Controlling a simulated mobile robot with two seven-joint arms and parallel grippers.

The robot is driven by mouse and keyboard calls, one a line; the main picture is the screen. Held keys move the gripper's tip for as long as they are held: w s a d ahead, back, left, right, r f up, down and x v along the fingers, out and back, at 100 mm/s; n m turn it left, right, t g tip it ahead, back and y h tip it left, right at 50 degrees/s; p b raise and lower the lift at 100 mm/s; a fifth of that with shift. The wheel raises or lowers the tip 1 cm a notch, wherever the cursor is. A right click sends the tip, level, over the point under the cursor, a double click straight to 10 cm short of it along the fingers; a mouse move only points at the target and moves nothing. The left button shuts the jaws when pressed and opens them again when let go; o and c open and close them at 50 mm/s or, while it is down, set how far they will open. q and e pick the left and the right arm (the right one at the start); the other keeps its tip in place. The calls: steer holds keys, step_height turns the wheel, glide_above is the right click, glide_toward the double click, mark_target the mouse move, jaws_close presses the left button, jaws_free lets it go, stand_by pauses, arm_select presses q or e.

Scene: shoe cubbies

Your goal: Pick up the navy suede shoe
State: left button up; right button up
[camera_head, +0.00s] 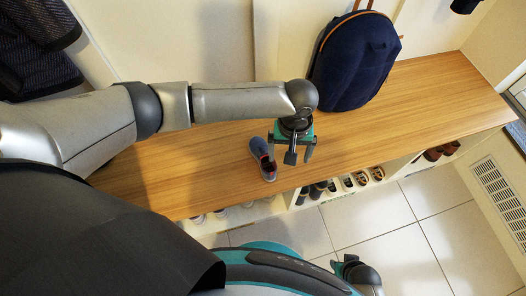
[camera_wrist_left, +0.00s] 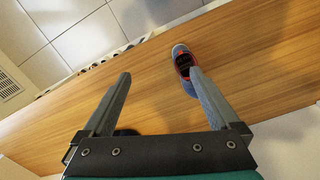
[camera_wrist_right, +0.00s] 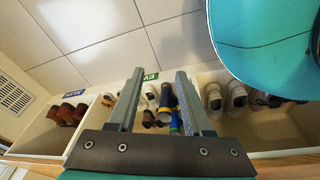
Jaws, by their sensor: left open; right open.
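A blue-and-grey shoe with a red lining (camera_head: 263,160) lies on the wooden bench top; it also shows in the left wrist view (camera_wrist_left: 182,62). I cannot tell whether it is suede. My left gripper (camera_head: 297,155) is open and empty over the bench, just right of this shoe. In the left wrist view one finger overlaps the shoe's near end. My right gripper (camera_wrist_right: 158,75) is open and empty in front of the cubbies. Between its fingers a dark blue item with yellow (camera_wrist_right: 168,97) shows in a cubby; I cannot tell if it is a navy suede shoe.
A navy backpack (camera_head: 352,62) stands on the bench (camera_head: 430,95) behind my left gripper. Cubbies below hold brown shoes (camera_wrist_right: 67,113), pale shoes (camera_wrist_right: 237,95) and several others. Dark garments (camera_head: 35,50) hang at the left. The tiled floor (camera_head: 380,225) in front is clear.

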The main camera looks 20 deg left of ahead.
arm_select(q)
steer(key=w+a+r+n+y, duration=0.1)
steer(key=w+a+n, duration=0.1)
steer(key=a, duration=0.1)
steer(key=b, duration=0.5)
glide_toward(267, 169)
steer(key=shift+s+d+f+b, duration=0.2)
steer(key=shift+f+b, duration=0.25)
steer(key=shift+f, duration=0.05)
steer(key=f+b, duration=0.2)
steer(key=f, duration=0.1)
steer(key=shift+w+a+f+b, duration=0.15)
steer(key=shift+a+b, duration=0.2)
steer(key=shift+f+b, duration=0.3)
steer(key=shift+f, duration=0.15)
arm_select(e)
steer(key=w+a+r+t, duration=0.1)
steer(key=w+a+r, duration=0.1)
steer(key=r, duration=0.6)
steer(key=w+a+r, duration=0.1)
steer(key=w+r, duration=0.4)
steer(key=r, duration=0.3)
steer(key=shift+a+r+t+y, duration=0.3)
steer(key=shift+a+t, duration=0.1)
